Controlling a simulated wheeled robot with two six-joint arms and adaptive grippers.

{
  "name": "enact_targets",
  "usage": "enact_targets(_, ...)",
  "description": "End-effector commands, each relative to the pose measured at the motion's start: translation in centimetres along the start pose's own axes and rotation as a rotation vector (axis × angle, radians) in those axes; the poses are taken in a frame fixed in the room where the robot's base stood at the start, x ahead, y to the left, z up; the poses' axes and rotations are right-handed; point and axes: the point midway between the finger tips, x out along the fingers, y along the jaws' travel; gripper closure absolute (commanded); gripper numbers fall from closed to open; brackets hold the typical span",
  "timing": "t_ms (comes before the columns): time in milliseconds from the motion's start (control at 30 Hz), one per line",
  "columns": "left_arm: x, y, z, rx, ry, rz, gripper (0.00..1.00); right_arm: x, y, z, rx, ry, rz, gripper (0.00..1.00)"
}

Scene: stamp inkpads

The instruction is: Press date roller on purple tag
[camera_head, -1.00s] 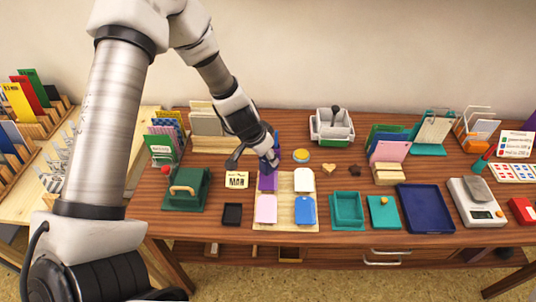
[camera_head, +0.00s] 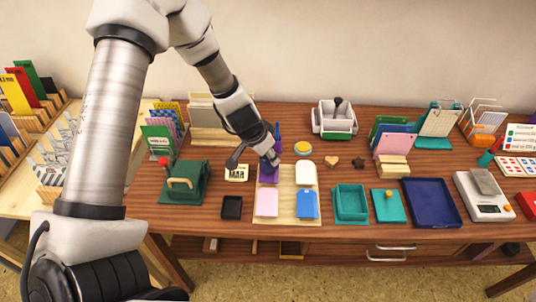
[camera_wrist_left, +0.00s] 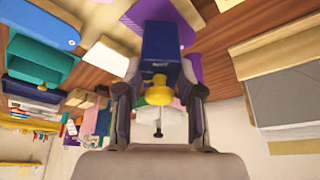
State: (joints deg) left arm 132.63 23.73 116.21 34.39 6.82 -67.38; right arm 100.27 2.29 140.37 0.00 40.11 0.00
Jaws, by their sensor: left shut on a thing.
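The purple tag (camera_head: 267,179) lies at the back left of a pale wooden board (camera_head: 286,205), partly hidden by my gripper. My left gripper (camera_head: 270,158) is over its far part. In the left wrist view the gripper (camera_wrist_left: 158,100) is shut on a dark blue block with a yellow knob (camera_wrist_left: 160,55), apparently the date roller. Purple (camera_wrist_left: 188,60) shows beside and behind the block. I cannot tell whether the roller touches the tag. My right gripper is out of view.
Pink (camera_head: 267,203), blue (camera_head: 307,205) and white (camera_head: 306,174) tags share the board. A green press (camera_head: 185,183) and a black tray (camera_head: 231,207) are left; teal trays (camera_head: 350,203) are right.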

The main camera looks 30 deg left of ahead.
Motion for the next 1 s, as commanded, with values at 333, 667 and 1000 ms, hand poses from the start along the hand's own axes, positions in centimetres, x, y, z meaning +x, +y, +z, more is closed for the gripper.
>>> enact_targets(333,0.4,-0.01,0.15,0.0,0.0,0.0,0.98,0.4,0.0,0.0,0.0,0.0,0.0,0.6)
enact_targets(667,0.76,-0.01,0.29,0.0,0.001,0.0,0.98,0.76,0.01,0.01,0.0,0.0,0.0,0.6)
enact_targets(1000,0.89,-0.01,0.35,0.0,0.0,0.0,0.98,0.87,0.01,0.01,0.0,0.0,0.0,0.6)
